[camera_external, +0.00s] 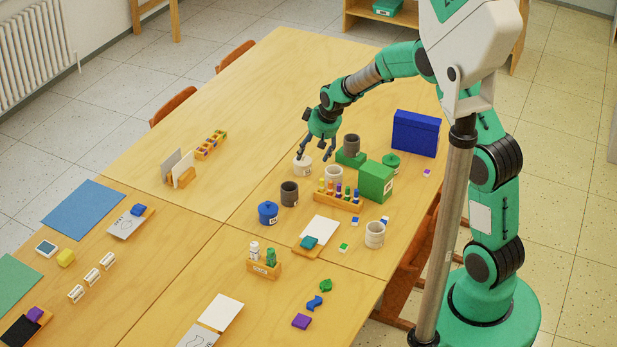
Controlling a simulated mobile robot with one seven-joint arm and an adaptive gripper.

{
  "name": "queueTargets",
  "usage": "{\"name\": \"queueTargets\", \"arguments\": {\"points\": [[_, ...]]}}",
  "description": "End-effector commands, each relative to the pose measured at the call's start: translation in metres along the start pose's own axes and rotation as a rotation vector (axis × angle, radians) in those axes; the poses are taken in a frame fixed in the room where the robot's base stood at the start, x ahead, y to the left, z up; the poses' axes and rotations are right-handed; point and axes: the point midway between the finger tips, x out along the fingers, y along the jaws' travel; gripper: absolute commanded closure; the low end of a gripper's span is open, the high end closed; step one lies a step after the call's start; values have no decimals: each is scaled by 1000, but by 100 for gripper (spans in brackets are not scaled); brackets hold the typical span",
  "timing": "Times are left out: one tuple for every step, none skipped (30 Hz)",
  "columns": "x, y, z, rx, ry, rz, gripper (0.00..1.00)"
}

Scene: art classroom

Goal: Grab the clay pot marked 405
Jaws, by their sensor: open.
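Several pots stand on the wooden table, and I cannot read the number 405 on any of them. A low white pot (302,168) stands just under my gripper (315,155), and a pale cup (334,174) stands right of it. My gripper is open and empty, fingers pointing down; one fingertip overlaps the white pot in the picture, but I cannot tell whether they touch. A dark grey cup (289,194), a lidded blue pot (268,213) and a labelled pale pot (375,235) stand nearer. A grey cup (351,144) stands on a green block (349,159).
A green box (375,181), a lidded green pot (391,162) and a blue box (415,133) crowd the right side. A rack of coloured bottles (337,201) stands in front of the pale cup. The table's far left (270,85) is clear.

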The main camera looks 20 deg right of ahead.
Motion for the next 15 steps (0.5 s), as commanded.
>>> {"name": "queueTargets", "arguments": {"points": [[22, -7, 1, -9, -7, -4, 30], [32, -10, -1, -14, -6, -6, 30], [44, -14, -1, -19, -9, -8, 30], [52, -17, -2, -23, -8, -9, 30], [60, -19, -2, -26, -9, -10, 30], [69, -22, -1, -30, -10, -12, 30], [74, -24, -2, -32, -10, -12, 30], [79, -26, -2, -35, -10, -13, 30], [84, -27, -2, -37, -11, -14, 30], [87, -28, -2, -39, -11, -15, 30], [89, -29, -2, -40, -11, -15, 30], [91, -30, -2, -41, -11, -15, 30], [92, -30, -2, -41, -10, -16, 30], [92, -30, -2, -42, -10, -16, 30], [92, -31, -2, -42, -10, -16, 30]]}}
